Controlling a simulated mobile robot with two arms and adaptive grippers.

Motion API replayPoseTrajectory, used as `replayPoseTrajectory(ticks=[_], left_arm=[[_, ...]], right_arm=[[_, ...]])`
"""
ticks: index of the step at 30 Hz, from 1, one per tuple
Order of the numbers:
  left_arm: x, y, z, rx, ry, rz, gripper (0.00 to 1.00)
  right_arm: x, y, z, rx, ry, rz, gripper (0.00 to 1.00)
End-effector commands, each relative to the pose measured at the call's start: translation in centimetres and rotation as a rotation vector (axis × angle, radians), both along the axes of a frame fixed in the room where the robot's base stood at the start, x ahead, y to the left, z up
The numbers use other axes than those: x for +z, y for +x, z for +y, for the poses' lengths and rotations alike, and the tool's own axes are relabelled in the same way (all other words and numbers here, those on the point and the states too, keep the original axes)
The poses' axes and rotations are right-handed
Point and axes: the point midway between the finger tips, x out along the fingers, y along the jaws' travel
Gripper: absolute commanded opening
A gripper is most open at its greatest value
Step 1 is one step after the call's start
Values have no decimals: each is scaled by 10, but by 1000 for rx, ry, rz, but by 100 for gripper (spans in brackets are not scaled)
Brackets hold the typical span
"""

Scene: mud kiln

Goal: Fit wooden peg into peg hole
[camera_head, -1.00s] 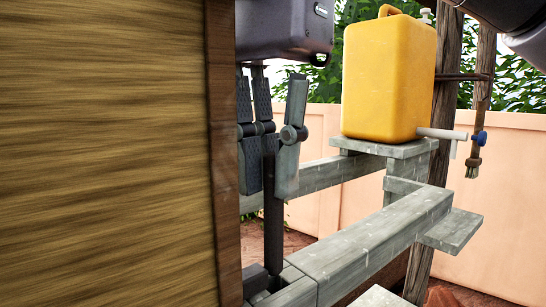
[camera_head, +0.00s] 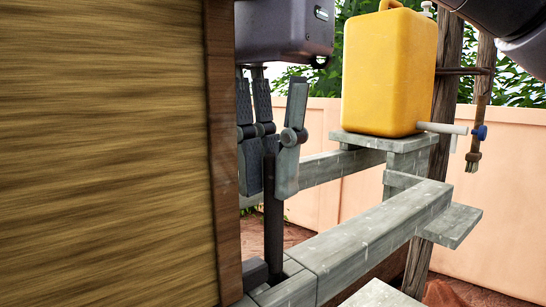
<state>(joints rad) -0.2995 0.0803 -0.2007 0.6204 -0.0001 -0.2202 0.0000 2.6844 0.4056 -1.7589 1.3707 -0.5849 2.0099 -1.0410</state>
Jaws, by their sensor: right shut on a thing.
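My right gripper (camera_head: 271,180) hangs down from the top, its fingers shut around the upper end of a dark, slim wooden peg (camera_head: 273,225). The peg stands upright. Its lower end meets the corner of the grey wooden frame (camera_head: 345,250), beside a short dark block (camera_head: 255,273). The peg hole itself is hidden, so I cannot tell how far the peg sits in it. My left gripper is not in view.
A large wooden panel (camera_head: 105,150) with a brown edge fills the left side, close to the gripper. A yellow jerrycan (camera_head: 389,75) with a tap stands on a grey shelf (camera_head: 405,144) behind. A post (camera_head: 450,110) rises at the right.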

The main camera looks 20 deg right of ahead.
Motion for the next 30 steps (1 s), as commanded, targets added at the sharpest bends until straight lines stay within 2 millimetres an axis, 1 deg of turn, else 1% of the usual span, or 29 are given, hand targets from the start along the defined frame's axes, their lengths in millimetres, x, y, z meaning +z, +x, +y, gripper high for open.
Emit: replayPoseTrajectory(ticks=[30], left_arm=[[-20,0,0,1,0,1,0]], right_arm=[[-27,0,0,0,0,0,0]])
